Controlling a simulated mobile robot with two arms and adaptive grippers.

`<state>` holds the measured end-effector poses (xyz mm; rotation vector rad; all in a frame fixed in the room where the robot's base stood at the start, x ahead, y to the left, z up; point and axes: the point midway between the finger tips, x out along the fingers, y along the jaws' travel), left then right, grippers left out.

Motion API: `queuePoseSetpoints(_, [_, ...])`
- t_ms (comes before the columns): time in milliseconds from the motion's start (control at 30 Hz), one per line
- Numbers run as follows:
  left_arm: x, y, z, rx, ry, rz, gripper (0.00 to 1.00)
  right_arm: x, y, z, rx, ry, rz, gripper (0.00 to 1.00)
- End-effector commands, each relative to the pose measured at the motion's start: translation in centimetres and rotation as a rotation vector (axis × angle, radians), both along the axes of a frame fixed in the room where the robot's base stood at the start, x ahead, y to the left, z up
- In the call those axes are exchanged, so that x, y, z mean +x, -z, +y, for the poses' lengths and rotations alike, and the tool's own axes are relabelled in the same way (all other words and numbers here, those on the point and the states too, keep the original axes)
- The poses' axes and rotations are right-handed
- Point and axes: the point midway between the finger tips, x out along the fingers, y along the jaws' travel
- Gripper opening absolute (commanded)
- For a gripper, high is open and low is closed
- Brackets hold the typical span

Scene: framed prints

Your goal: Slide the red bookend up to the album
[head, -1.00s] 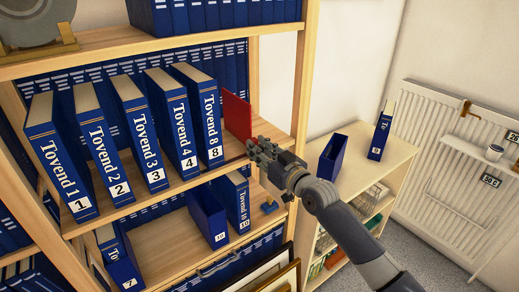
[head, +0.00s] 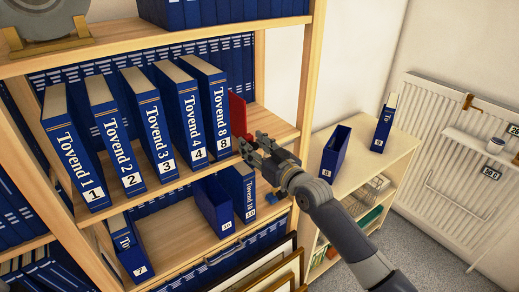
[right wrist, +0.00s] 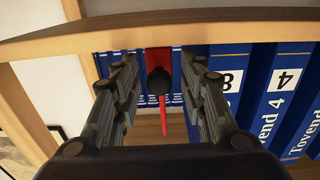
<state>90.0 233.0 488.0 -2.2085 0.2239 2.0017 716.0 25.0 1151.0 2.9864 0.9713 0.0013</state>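The red bookend (head: 237,114) stands upright on the middle shelf, just right of the album Tovend 8 (head: 216,110), its lower part hidden by my right gripper (head: 256,144). In the right wrist view the bookend (right wrist: 158,60) shows as a red plate with a thin front edge and a dark round knob, between the spread fingers of my right gripper (right wrist: 160,88). One finger lies on the side of album 8 (right wrist: 228,92), between its spine and the bookend. The fingers are open; I cannot tell whether one touches the bookend. My left gripper is out of view.
Albums Tovend 1 to 4 lean in a row left of album 8. The shelf's right post (head: 307,100) stands close right of my gripper. A low cabinet (head: 365,160) with blue slipcases stands at right.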

Motion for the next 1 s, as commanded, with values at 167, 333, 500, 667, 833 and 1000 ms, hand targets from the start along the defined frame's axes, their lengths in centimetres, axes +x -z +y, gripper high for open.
queuePoseSetpoints(167, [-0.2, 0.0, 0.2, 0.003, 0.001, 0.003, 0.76, -1.1, 0.2, -1.0, 0.0, 0.002, 0.003, 0.39])
queuePoseSetpoints(333, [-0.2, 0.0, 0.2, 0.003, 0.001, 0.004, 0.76, -3.3, 0.3, -2.7, -0.002, 0.003, 0.003, 0.39])
queuePoseSetpoints(500, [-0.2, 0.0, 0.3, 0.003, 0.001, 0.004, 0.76, -5.8, 0.3, -4.7, -0.002, 0.003, 0.003, 0.39])
queuePoseSetpoints(667, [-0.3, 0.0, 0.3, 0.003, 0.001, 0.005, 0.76, -7.8, 0.3, -6.2, -0.002, 0.003, 0.003, 0.39])
queuePoseSetpoints(833, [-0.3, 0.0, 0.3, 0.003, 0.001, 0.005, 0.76, -9.0, 0.2, -7.2, -0.001, 0.004, 0.003, 0.39])
queuePoseSetpoints(1000, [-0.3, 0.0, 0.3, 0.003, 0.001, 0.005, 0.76, -9.4, 0.2, -7.4, 0.0, 0.003, 0.004, 0.39])
